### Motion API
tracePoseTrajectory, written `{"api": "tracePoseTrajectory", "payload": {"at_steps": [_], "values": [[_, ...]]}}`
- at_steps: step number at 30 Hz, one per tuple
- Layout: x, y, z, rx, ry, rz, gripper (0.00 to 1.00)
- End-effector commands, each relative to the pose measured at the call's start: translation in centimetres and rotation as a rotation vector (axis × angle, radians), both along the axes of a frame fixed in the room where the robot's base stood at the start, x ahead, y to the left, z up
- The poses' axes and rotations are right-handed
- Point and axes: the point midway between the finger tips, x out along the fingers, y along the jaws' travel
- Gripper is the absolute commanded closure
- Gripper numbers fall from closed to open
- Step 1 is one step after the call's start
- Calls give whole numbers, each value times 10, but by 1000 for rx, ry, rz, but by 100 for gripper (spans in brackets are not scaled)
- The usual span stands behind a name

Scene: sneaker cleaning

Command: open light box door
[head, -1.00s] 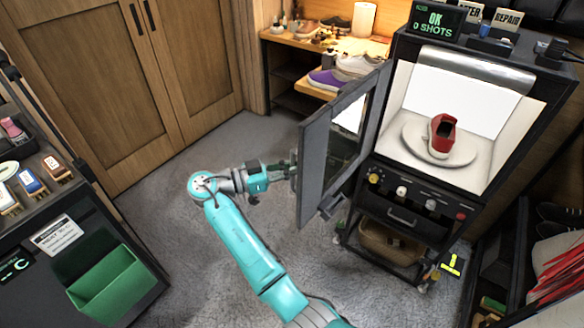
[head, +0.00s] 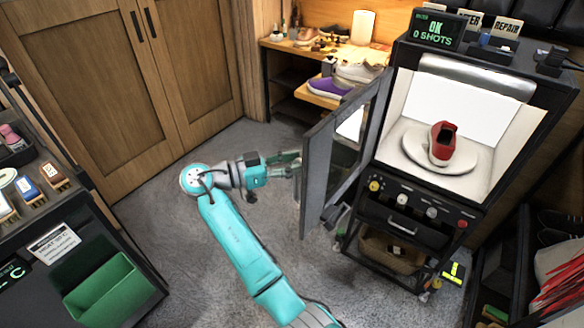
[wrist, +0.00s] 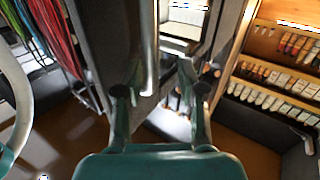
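The light box (head: 400,198) stands at the right in the head view. Its dark-framed door (head: 318,172) is swung well out to the left, so the white interior shows. A red sneaker (head: 441,152) sits on the round white turntable (head: 412,150) inside. My gripper (head: 297,164) is at the outer face of the door, near its free edge. In the wrist view my gripper (wrist: 158,75) has its fingers apart, with the pale door handle bar (wrist: 148,45) between or just beyond them. I cannot tell whether they touch it.
A wooden shelf unit (head: 325,88) with shoes stands behind the door. A dark cart with a green bin (head: 108,290) is at the left. A rack with red laces (head: 558,285) is at the lower right. Grey floor (head: 150,205) is clear around my arm.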

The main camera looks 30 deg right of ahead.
Motion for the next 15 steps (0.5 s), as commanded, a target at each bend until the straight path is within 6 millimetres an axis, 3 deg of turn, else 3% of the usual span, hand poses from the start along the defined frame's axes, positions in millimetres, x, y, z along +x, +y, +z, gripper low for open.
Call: {"api": "tracePoseTrajectory", "payload": {"at_steps": [1, 9, 14, 15], "values": [[4, -1, 41, -39, -49, 5, 63], [3, -3, 54, -40, -45, 2, 63], [3, -4, 54, -40, -45, 0, 63], [9, -3, 7, 78, 10, 41, 63]]}}
